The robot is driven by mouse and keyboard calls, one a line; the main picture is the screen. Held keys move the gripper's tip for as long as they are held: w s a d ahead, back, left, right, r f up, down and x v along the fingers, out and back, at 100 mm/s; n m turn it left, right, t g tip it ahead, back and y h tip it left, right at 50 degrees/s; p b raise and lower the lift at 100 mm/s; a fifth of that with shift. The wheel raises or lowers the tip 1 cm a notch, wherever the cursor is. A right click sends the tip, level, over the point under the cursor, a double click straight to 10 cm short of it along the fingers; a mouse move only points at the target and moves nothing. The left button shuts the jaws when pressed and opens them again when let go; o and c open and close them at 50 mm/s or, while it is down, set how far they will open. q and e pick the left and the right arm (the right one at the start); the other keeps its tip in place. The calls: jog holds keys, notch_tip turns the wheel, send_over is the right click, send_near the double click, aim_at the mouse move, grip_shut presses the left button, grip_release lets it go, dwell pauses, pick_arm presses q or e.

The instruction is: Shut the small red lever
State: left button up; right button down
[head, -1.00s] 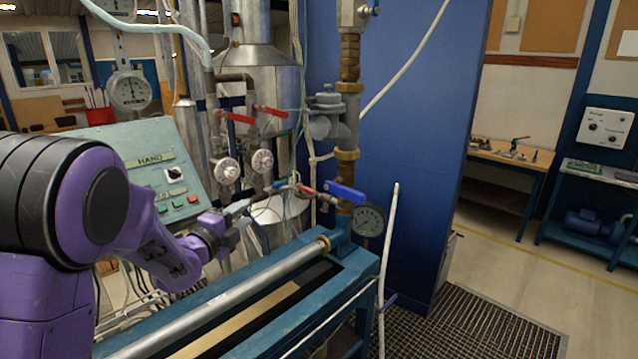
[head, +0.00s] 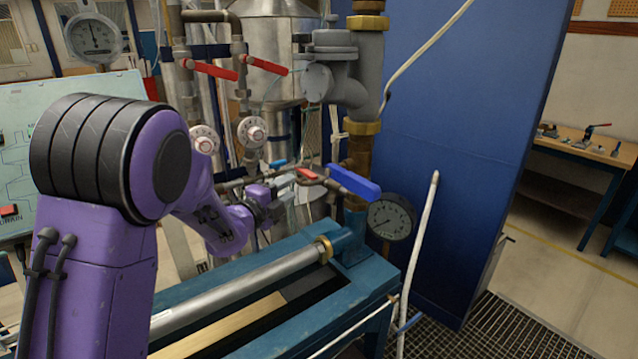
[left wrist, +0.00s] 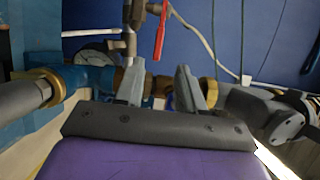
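The small red lever (head: 308,173) is on the thin pipe just left of the large blue lever (head: 354,185) in the head view. A red lever also shows in the left wrist view (left wrist: 161,32), pointing upward beyond the fingertips. My left gripper (head: 287,190) is just left of and slightly below the small red lever in the head view. In the left wrist view its two grey fingers (left wrist: 160,68) are apart, with nothing held between them. Whether a finger touches the lever is not clear. My right gripper is out of view.
Two longer red levers (head: 210,70) (head: 263,65) sit higher on the vertical pipes. A round gauge (head: 391,217) is right of the blue lever. A silver pipe (head: 238,287) runs along the blue bench below my gripper. A blue panel (head: 450,130) stands behind.

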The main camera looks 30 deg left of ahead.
aim_at(307, 176)
pick_arm(q)
jog(key=w+p, duration=0.4)
jog(key=w, duration=0.5)
jog(key=shift+w, duration=0.2)
jog(key=shift+w+f+p, duration=0.15)
jog(key=shift+w+p, duration=0.25)
jog(key=shift+w, duration=0.15)
grip_shut()
